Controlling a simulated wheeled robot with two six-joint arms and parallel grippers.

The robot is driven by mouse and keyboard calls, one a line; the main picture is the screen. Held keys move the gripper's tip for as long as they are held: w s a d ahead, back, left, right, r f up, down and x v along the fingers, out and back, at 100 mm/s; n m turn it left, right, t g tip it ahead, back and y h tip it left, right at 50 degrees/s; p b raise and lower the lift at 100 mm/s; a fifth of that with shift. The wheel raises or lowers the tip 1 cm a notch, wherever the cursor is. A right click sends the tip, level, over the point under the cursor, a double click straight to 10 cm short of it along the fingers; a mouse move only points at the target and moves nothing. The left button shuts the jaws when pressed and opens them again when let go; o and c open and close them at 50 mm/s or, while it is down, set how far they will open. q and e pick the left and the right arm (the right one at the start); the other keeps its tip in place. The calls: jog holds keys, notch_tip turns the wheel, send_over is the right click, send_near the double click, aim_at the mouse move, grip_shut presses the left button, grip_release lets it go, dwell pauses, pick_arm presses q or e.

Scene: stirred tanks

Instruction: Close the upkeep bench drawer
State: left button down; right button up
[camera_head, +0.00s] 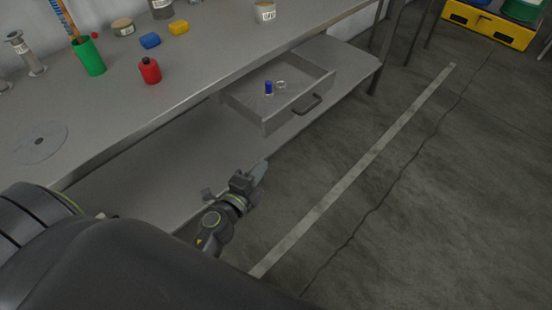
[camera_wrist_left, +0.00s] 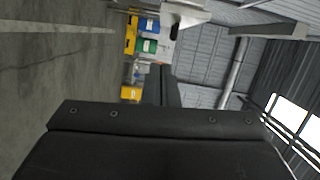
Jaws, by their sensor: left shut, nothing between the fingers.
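The grey metal upkeep bench drawer (camera_head: 290,112) stands pulled open below the bench top in the head view. Its dark bar handle (camera_head: 307,104) is on the front panel. A small blue item (camera_head: 269,87) and a pale ring (camera_head: 281,85) lie inside it. My left gripper (camera_head: 261,170) is shut and empty, in front of the bench, nearer to the camera than the drawer and apart from it. Its dark fingers also show in the left wrist view (camera_wrist_left: 165,84); I cannot make out the drawer there. My right gripper is not in view.
The bench top (camera_head: 205,60) holds a red bottle (camera_head: 150,71), a green cup (camera_head: 89,57), a grey disc (camera_head: 41,143) and several small items. A lower shelf (camera_head: 150,165) runs beneath. The floor right of the drawer is clear, with a pale stripe (camera_head: 360,165).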

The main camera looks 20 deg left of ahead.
aim_at(271, 134)
pick_arm(q)
jog(key=w+a+r+m, duration=0.1)
jog(key=w+a+r, duration=0.1)
jog(key=w, duration=0.9)
jog(key=shift+t, duration=0.3)
